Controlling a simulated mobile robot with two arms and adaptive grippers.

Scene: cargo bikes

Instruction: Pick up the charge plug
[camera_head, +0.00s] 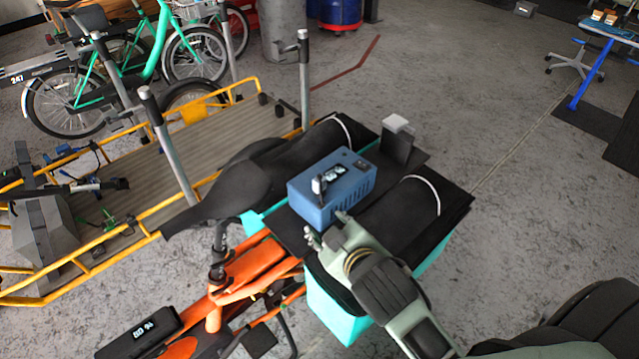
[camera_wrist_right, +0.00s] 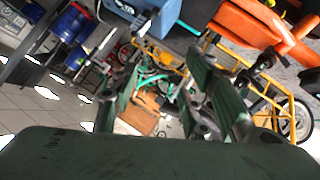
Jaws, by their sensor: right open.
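A small black plug (camera_head: 319,185), which looks like the charge plug, is on the front face of a blue box (camera_head: 345,187) with a white display. The box sits on the dark rear rack of the orange bike, between two black pads. A blue shape at the top of the right wrist view (camera_wrist_right: 165,16) looks like this box; I cannot make out the plug there. My right gripper (camera_head: 322,236) is just in front of and below the box. It is open and empty, its green fingers spread in the wrist view (camera_wrist_right: 165,95). My left gripper is not in view.
The orange bike (camera_head: 256,265) with turquoise side panels (camera_head: 335,310) and a black saddle (camera_head: 235,182) is close by. A yellow-framed cargo bed (camera_head: 165,165) with upright posts lies to the left.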

